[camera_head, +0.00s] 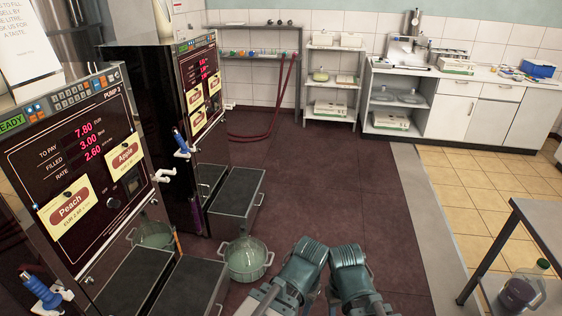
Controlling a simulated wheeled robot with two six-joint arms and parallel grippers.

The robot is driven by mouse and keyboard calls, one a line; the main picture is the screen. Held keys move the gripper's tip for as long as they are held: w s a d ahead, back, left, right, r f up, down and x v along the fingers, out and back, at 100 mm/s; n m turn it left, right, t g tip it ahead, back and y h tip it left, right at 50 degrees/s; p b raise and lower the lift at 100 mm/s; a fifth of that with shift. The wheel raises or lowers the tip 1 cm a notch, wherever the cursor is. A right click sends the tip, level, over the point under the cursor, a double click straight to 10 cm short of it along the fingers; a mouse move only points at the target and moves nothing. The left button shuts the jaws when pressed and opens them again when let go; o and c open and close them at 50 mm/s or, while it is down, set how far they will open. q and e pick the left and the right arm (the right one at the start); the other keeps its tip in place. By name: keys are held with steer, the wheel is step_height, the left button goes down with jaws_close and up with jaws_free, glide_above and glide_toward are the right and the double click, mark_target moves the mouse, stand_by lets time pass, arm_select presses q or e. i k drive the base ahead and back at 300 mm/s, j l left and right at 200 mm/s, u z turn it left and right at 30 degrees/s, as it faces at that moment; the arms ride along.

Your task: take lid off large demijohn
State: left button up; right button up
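Two dark pumps (78,150) (200,90) with metal steps (236,190) stand on the left. A similar green round shape (152,235) shows against the nearer pump, possibly a reflection. The middle floor is clear.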

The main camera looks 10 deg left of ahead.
mark_target(247, 255)
steer(key=i+u, duration=0.15)
steer(key=i, duration=0.3)
steer(key=i+l+u, duration=0.15)
steer(key=i, duration=0.25)
steer(key=i+l+u, duration=0.15)
steer(key=i, duration=0.25)
steer(key=i+l+u, duration=0.15)
steer(key=i, duration=0.25)
steer(key=i+l+u, duration=0.7)
steer(key=i+l, duration=0.1)
steer(key=i, duration=0.1)
